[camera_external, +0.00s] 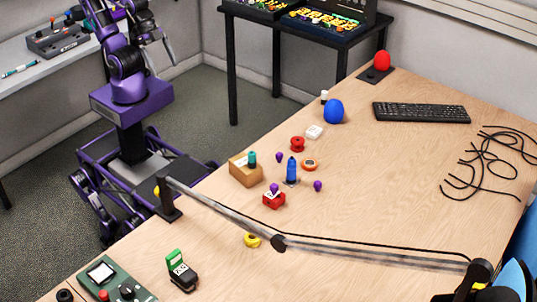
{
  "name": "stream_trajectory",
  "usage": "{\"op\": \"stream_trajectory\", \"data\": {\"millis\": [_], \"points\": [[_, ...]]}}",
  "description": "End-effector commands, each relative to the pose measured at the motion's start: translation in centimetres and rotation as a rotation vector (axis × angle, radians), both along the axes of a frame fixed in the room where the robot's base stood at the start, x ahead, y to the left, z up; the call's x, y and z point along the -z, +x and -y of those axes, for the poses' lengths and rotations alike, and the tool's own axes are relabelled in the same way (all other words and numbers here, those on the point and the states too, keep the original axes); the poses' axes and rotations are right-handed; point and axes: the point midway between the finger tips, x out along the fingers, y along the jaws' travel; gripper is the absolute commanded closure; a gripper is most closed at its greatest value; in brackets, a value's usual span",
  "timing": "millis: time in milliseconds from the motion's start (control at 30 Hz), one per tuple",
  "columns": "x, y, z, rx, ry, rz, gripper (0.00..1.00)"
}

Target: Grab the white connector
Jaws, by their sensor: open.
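A small white block (314,132) lies on the wooden table near its left-hand edge, just left of a blue egg-shaped object (334,111). A smaller white piece (324,96) stands behind it. Both are too small for me to tell which one is a connector. My gripper (157,42) is at the upper left, raised above my purple base and away from the table. It is open, with nothing visible between its fingers, and far from both white pieces.
A long cable-bearing bar (350,251) crosses the table front. Black cables (487,165) lie right, by a keyboard (421,112).

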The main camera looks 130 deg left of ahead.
Motion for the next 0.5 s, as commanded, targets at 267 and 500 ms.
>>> {"op": "stream_trajectory", "data": {"millis": [267, 500], "points": [[0.60, -0.75, -0.19, 0.016, 0.005, -0.029, 0.27], [0.56, -0.71, -0.17, 0.015, 0.004, -0.027, 0.30]]}}
